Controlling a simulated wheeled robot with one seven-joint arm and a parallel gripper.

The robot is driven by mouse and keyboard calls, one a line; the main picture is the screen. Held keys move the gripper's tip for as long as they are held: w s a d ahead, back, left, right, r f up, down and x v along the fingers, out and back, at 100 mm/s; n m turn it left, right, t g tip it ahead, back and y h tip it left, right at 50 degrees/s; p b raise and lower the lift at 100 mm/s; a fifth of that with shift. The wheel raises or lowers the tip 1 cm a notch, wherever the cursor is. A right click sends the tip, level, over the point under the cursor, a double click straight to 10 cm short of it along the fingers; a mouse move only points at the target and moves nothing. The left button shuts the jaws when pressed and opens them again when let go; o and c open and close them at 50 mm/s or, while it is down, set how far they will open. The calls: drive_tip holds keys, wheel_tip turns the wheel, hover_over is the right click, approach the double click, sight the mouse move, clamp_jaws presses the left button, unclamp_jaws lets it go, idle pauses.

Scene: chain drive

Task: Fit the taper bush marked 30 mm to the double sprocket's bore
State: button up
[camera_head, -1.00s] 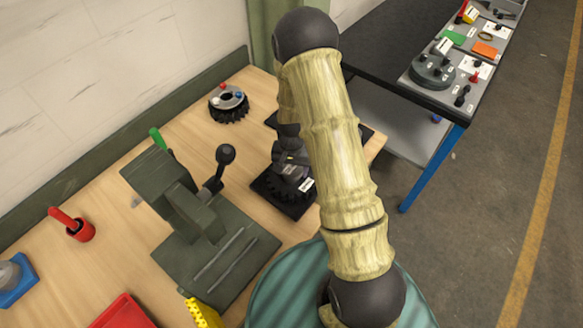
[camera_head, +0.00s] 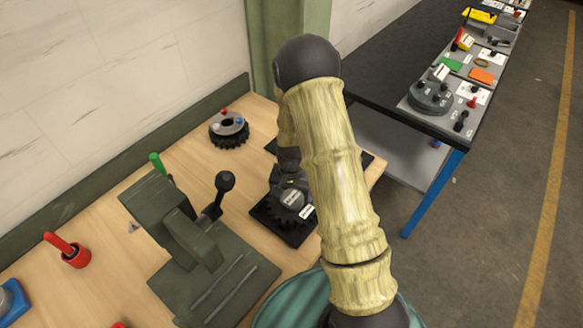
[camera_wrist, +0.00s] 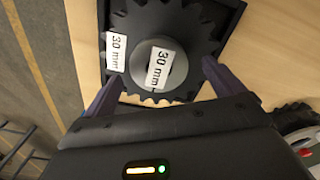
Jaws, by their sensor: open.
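A dark toothed sprocket (camera_wrist: 137,22) lies flat on a black square base. It also shows in the head view (camera_head: 271,212). A round grey bush (camera_wrist: 178,52) marked 30 mm sits at the sprocket's centre, its label face up; the head view shows it too (camera_head: 291,198). I cannot tell how deep it sits in the bore. A second 30 mm label (camera_wrist: 116,52) lies beside it on the sprocket. My gripper (camera_wrist: 156,62) is open above the sprocket, one finger on each side of the bush, apart from it and holding nothing.
Another dark toothed ring (camera_head: 229,130) with red and blue plugs stands behind on the wooden bench. A green press (camera_head: 185,235) with a ball-ended lever (camera_head: 225,182) stands left of the sprocket. A dark table (camera_head: 385,85) with parts trays is at back right.

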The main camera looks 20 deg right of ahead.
sight(292, 198)
wheel_tip(292, 198, up, 16)
drive_tip(key=b, duration=0.2)
drive_tip(key=shift+f, duration=0.25)
idle(0.8)
drive_tip(key=s+r+n+t, duration=0.2)
drive_tip(key=s+n, duration=0.3)
drive_tip(key=s, duration=0.9)
drive_tip(key=shift+s+r+t, duration=0.25)
drive_tip(key=shift+r+t, duration=0.05)
drive_tip(key=shift+r, duration=0.25)
